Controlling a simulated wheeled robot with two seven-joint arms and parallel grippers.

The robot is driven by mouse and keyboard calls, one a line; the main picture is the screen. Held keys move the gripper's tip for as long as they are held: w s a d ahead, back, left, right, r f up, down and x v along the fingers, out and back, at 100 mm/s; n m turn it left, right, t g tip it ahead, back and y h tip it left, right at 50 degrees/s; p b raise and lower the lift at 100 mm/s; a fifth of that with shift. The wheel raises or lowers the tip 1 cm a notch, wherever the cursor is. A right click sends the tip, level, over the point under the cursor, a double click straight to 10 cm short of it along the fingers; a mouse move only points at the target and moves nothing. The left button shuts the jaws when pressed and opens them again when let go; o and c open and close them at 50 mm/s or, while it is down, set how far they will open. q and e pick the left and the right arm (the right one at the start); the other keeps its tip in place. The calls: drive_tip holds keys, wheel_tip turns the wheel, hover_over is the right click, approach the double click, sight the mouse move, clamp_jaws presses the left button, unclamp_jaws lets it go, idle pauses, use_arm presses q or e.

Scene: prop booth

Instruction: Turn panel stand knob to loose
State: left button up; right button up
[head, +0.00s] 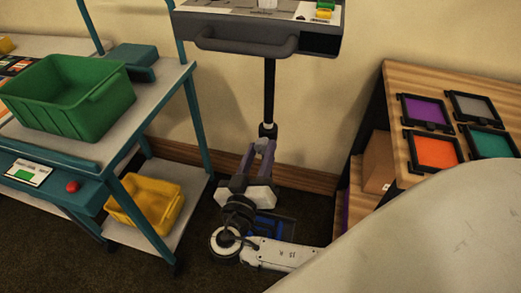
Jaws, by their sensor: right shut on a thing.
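The panel stand has a black upright post (269,90) with a grey control panel (245,35) on top, cut off by the upper edge of the picture. The stand's dark knob (268,130) is low on the post. My right gripper (264,145) reaches up from below, its purple-grey fingers shut on the knob. The fingers and wrist hide part of the knob and the lower post, so I cannot read its setting. My left gripper is out of view.
A teal cart (188,72) with a green bin (70,95) and a lower yellow bin (148,203) stands left. A wooden table (440,80) with coloured framed tiles stands right. A blue item (287,228) lies on the dark floor behind my right arm.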

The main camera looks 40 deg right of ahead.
drive_tip(key=n+p, duration=0.1)
drive_tip(key=n, duration=0.2)
drive_tip(key=shift+r+n, duration=0.1)
drive_tip(key=shift+n, duration=0.3)
drive_tip(key=n+p, duration=0.2)
drive_tip(key=n, duration=0.1)
drive_tip(key=shift+n, duration=0.3)
drive_tip(key=shift+n+p, duration=0.4)
drive_tip(key=shift+n, duration=0.5)
drive_tip(key=n+p, duration=0.1)
drive_tip(key=n, duration=0.1)
drive_tip(key=shift+n, duration=0.3)
drive_tip(key=shift+n+p, duration=0.55)
drive_tip(key=shift+n, duration=0.45)
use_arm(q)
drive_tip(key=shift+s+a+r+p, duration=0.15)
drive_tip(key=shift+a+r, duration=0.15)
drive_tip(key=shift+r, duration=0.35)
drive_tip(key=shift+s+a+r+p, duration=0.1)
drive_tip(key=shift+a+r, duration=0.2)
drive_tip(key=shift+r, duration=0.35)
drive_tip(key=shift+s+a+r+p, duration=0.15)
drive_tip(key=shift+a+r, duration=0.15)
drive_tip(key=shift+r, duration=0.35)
use_arm(e)
drive_tip(key=shift+n, duration=0.7)
